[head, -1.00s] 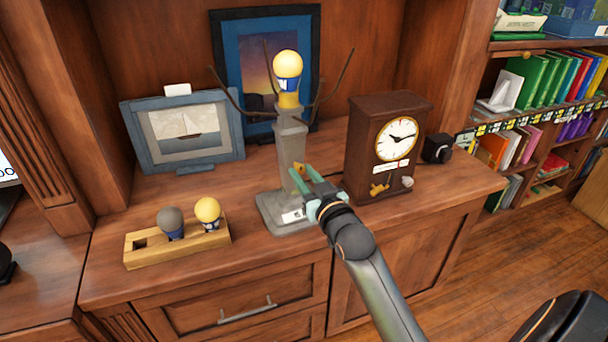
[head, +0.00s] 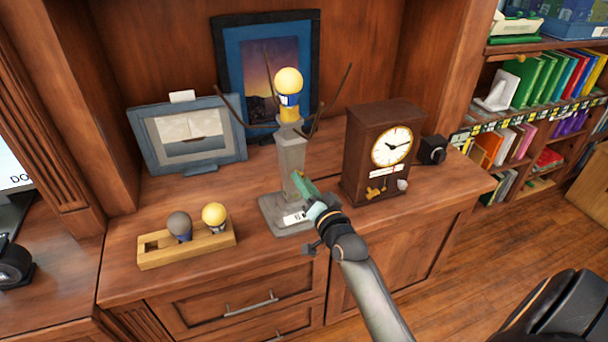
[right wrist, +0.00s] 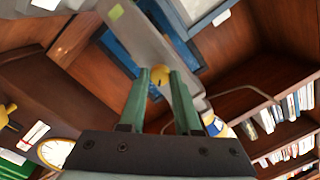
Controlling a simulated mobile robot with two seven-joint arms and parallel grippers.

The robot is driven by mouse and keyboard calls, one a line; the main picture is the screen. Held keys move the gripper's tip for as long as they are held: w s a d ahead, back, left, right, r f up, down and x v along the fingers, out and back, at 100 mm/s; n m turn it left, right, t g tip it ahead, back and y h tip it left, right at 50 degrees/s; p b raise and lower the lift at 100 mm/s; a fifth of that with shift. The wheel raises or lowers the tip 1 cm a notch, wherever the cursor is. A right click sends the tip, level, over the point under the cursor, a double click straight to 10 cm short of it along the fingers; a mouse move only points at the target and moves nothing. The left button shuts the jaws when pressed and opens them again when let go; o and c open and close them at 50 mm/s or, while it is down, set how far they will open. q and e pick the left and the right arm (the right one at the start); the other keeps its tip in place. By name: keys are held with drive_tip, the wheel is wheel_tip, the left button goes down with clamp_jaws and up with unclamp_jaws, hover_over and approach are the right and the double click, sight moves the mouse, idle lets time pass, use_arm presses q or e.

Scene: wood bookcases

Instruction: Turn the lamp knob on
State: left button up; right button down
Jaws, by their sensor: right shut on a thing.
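The lamp (head: 291,155) stands on the cabinet top, with a grey post, square base, thin dark branches and a yellow bulb (head: 288,82) with a blue band. The bulb also shows in the right wrist view (right wrist: 214,125). In that view the small yellow knob (right wrist: 158,76) on the post sits between the green fingertips of my right gripper (right wrist: 160,82), which is shut on it. In the head view my right gripper (head: 304,188) is at the front of the post and hides the knob. My left gripper is not in view.
A dark wooden clock (head: 384,155) stands close right of the lamp. A wooden holder (head: 188,250) with a grey and a yellow bulb is at the left front. Two framed pictures stand behind. A small black object (head: 432,150) is beyond the clock.

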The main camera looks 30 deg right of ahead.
drive_tip(key=shift+m+p, duration=1.5)
drive_tip(key=shift+m, duration=3.2)
drive_tip(key=shift+r, duration=0.1)
drive_tip(key=c, duration=0.6)
unclamp_jaws()
drive_tip(key=s+a, duration=0.2)
drive_tip(key=s, duration=1)
drive_tip(key=shift+s+b, duration=0.15)
drive_tip(key=shift+b, duration=0.3)
drive_tip(key=shift+a, duration=0.1)
